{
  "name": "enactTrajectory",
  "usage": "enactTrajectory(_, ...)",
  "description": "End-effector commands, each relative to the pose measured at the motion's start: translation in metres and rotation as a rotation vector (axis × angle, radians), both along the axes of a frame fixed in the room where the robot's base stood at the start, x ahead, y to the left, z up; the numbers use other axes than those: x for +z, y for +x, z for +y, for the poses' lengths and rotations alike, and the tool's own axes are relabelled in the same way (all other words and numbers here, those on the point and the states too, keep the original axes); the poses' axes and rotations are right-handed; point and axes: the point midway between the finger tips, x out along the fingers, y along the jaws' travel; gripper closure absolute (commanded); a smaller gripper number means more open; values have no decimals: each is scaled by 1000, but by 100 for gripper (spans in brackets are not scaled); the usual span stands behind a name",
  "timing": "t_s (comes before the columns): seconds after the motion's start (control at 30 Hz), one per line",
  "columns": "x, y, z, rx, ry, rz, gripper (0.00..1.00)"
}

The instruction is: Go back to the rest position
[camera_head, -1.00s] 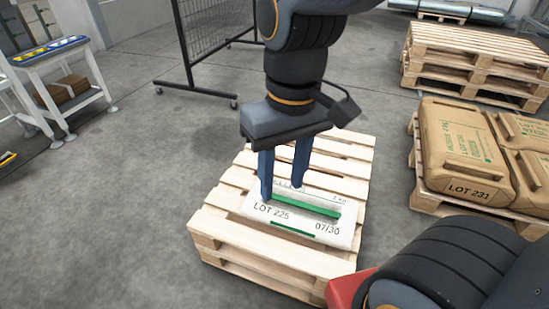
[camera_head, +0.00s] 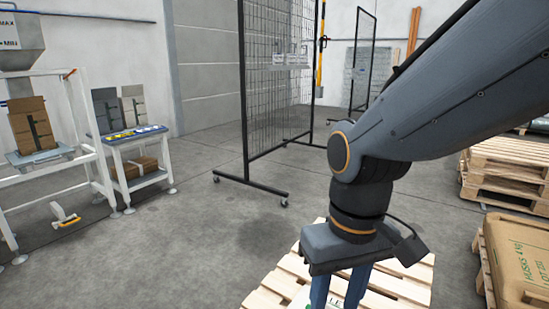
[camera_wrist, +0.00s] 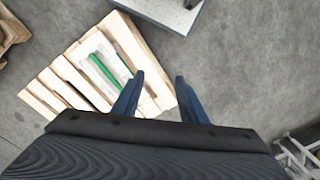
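A wooden pallet (camera_head: 408,284) stands on the floor below my gripper in the head view, and it also shows in the wrist view (camera_wrist: 62,72). A white bag with a green stripe (camera_wrist: 106,64) lies on it. In the head view only a small part of the bag shows, behind and beside my fingers at the bottom edge. My gripper (camera_head: 338,286) points down over the pallet.
A wheeled mesh fence (camera_head: 272,100) stands behind the pallet. At right are brown bags (camera_head: 520,262) on a pallet and stacked empty pallets (camera_head: 510,172). A white bench (camera_head: 140,148) and a white frame (camera_head: 92,150) stand at left.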

Motion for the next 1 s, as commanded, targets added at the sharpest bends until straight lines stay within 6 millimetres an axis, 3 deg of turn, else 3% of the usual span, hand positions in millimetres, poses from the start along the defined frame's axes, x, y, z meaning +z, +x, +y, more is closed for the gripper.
enactTrajectory(0.37, 31, 3, -19, -67, -13, 2, 61)
enactTrajectory(1.0, 101, 1, -77, -243, -44, 8, 61)
